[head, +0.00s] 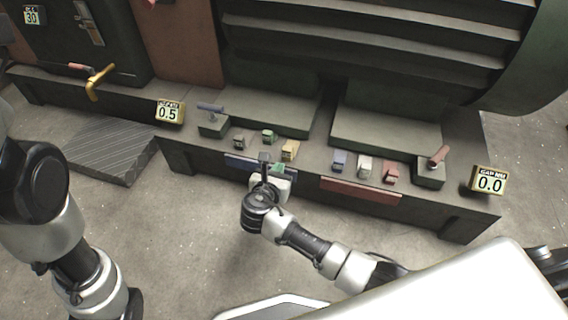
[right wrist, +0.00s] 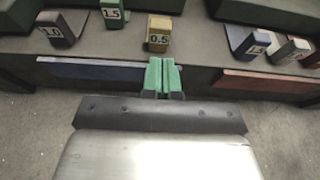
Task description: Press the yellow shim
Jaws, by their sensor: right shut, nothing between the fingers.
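The yellow shim (head: 290,150) is a small upright block on the bench ledge, at the right end of the left group of shims. In the right wrist view the yellow shim (right wrist: 158,36) carries a "0.5" label and stands just beyond the fingertips. My right gripper (head: 277,168) is at the bench's front edge by the blue strip, just in front of the yellow shim. Its green fingers (right wrist: 163,76) are shut together with nothing between them. A gap seems to remain between the fingertips and the shim. My left gripper is out of view; only part of that arm shows.
A green shim (head: 269,136) and a grey shim (head: 240,142) stand left of the yellow one. Blue (head: 339,160), white (head: 365,166) and red (head: 391,173) shims stand to the right. Clamp blocks with a blue handle (head: 210,108) and a red handle (head: 440,156) flank the groups.

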